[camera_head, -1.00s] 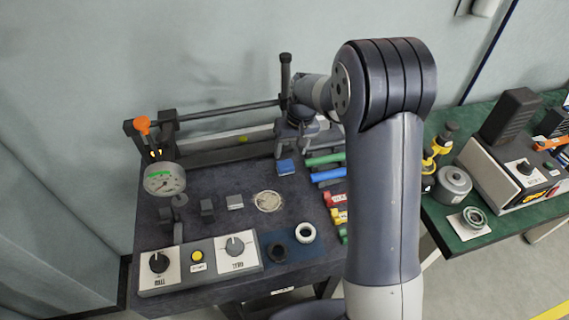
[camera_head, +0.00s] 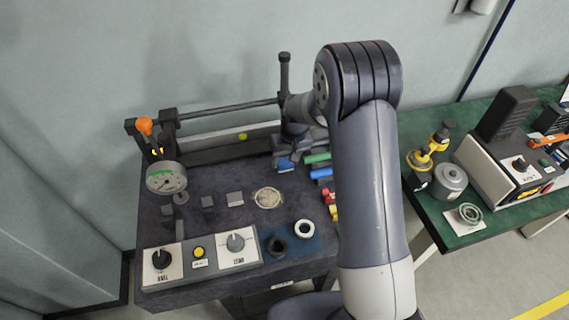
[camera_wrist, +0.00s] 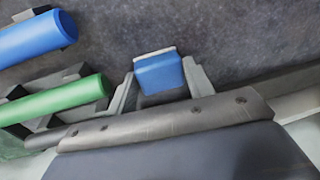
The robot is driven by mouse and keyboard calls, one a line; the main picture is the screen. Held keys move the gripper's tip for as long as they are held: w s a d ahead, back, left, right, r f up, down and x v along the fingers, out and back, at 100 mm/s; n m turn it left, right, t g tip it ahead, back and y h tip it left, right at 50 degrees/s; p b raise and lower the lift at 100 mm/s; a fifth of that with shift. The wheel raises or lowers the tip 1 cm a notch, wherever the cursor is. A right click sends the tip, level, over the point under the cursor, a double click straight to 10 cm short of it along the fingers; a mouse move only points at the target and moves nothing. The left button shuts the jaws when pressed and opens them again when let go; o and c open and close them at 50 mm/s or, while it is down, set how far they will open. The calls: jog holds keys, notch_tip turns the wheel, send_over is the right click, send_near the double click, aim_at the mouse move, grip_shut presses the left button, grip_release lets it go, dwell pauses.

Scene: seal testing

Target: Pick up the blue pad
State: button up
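The blue pad (camera_head: 285,165) lies on the dark bench top, below my gripper (camera_head: 291,152) and partly hidden by it in the head view. In the wrist view the blue pad (camera_wrist: 160,74) shows a blue face with a pale upper edge. The two grey fingers of my gripper (camera_wrist: 160,82) stand apart, one on each side of the pad. Small gaps seem to show between the fingers and the pad, so the gripper is open around it.
A green cylinder (camera_wrist: 60,107) and a blue cylinder (camera_wrist: 35,37) lie in holders just left of my fingers in the wrist view. A dial gauge (camera_head: 166,178) and a knob panel (camera_head: 200,258) stand left and front. A green table (camera_head: 436,217) is right.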

aim_at(285, 161)
jog(key=c, duration=0.5)
jog(key=shift+r, duration=0.35)
jog(key=shift+c, duration=0.3)
notch_tip(285, 161, up, 9)
jog(key=shift+r+b, duration=0.15)
jog(key=shift+b, duration=0.7)
jog(key=shift+c, duration=0.6)
jog(key=o, duration=0.6)
jog(key=c, duration=0.4)
